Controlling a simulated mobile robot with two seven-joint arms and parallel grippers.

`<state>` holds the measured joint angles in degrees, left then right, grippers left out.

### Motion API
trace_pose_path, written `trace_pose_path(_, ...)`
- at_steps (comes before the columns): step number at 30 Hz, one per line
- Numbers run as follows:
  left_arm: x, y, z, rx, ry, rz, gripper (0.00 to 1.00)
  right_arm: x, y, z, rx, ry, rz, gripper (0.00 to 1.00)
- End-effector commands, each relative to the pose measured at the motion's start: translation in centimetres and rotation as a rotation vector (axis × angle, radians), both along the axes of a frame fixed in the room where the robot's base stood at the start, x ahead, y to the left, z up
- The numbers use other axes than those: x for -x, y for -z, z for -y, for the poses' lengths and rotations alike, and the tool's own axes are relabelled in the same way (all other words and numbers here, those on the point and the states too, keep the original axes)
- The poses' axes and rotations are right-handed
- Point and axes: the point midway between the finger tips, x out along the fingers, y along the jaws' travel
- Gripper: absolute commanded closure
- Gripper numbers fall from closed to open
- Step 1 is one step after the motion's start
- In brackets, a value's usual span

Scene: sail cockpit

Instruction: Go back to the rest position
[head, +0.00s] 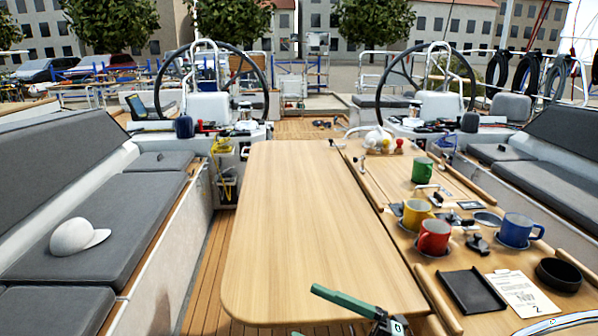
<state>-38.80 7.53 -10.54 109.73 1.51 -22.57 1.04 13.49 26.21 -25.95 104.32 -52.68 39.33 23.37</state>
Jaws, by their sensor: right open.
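My right gripper (306,311) shows at the bottom edge, over the near end of the wooden cockpit table (310,215). One green finger points left, and most of the other finger is cut off by the frame. It is open, and I see nothing between the fingers. My left gripper is not in view. The left part of the table is bare.
Right of the bare top stand a green mug (422,170), a yellow mug (416,215), a red mug (433,237) and a blue mug (517,230). A black tray (471,291) lies nearer. A white cap (77,237) rests on the left bench.

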Motion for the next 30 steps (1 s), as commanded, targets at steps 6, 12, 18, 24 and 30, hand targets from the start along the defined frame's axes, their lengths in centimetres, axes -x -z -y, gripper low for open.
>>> trace_pose_path(6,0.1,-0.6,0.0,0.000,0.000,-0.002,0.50,-1.9,6.8,5.5,-0.324,0.397,-0.455,0.00)
trace_pose_path(12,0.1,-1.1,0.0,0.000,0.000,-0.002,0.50,1.8,19.1,11.1,-0.440,0.764,-0.959,0.00)
trace_pose_path(18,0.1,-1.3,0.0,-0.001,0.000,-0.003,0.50,10.0,28.9,13.5,-0.434,0.992,-1.378,0.00)
trace_pose_path(24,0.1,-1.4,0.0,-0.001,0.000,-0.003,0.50,15.2,32.7,13.8,-0.408,1.073,-1.584,0.00)
trace_pose_path(30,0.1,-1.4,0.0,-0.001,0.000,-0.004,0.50,15.9,33.1,13.9,-0.403,1.082,-1.611,0.00)
